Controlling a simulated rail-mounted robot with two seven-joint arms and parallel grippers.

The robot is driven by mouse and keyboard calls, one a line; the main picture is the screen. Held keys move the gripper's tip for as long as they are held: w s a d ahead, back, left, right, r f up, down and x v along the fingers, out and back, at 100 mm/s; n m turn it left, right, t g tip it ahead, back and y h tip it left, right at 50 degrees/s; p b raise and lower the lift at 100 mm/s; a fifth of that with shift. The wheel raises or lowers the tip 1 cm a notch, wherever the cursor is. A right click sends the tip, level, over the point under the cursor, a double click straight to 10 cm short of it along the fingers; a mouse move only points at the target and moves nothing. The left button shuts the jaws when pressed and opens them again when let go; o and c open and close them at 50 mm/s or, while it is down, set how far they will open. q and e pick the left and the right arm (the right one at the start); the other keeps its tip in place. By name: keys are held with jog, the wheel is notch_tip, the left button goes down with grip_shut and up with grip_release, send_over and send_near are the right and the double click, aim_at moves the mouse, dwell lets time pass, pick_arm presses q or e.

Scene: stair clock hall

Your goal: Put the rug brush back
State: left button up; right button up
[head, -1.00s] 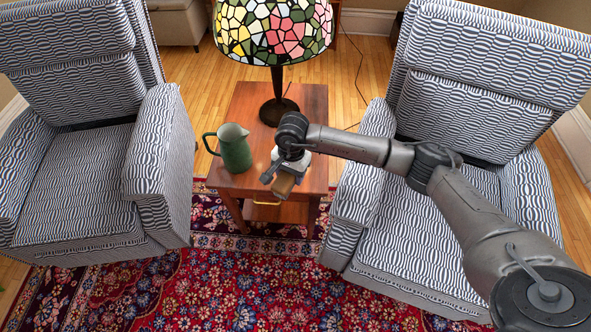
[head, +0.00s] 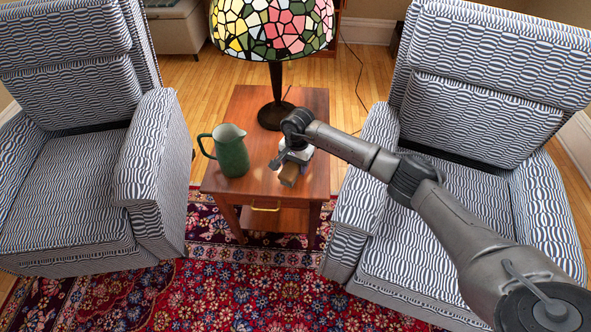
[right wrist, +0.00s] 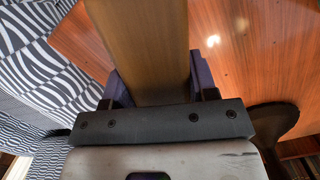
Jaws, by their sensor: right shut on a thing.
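My right gripper (head: 286,164) is shut on a brown wooden block-like thing (head: 289,175), which I take to be the rug brush. In the right wrist view the brush (right wrist: 147,45) runs between the two dark fingers; its bristles are not visible. The gripper is over the front right part of the wooden side table (head: 240,112). I cannot tell whether the brush touches the tabletop. My left gripper is not in view.
A green jug (head: 231,152) stands on the table left of the gripper. A stained-glass lamp (head: 273,28) stands at its back. Striped armchairs flank the table, left (head: 60,190) and right (head: 430,240). A patterned red rug (head: 215,295) lies in front.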

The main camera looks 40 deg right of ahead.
notch_tip(320, 180, down, 2)
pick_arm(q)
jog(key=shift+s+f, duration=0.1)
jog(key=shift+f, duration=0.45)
pick_arm(e)
jog(key=shift+r, duration=0.1)
jog(key=shift+b, duration=0.35)
jog(key=o, duration=1.2)
jog(key=shift+f, duration=0.2)
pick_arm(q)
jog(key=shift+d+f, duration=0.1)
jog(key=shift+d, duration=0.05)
pick_arm(e)
jog(key=shift+r, duration=0.1)
